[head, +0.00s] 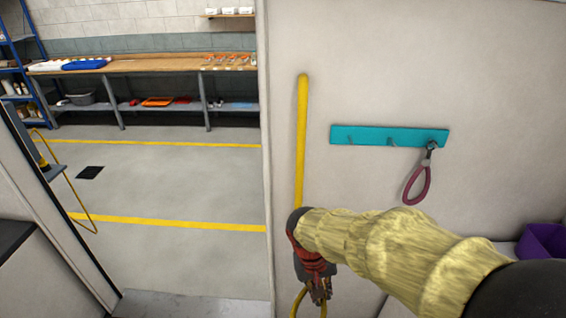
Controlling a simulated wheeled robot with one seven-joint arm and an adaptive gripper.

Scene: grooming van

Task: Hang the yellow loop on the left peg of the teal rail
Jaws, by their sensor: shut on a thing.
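The teal rail (375,136) is fixed to the pale wall, right of centre. Its left peg (349,141) and its middle peg (392,142) are bare. A dark pink loop (417,184) hangs from the right peg. My gripper (319,297) points down near the bottom edge, below and left of the rail. It is shut on the yellow loop (297,301), which hangs beneath the fingers. The loop's lower part is cut off by the picture's edge.
A yellow vertical grab bar (302,140) stands on the wall beside the doorway, left of the rail and just above my wrist. A purple bin (543,241) sits at the right. The wall in front of the left peg is clear.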

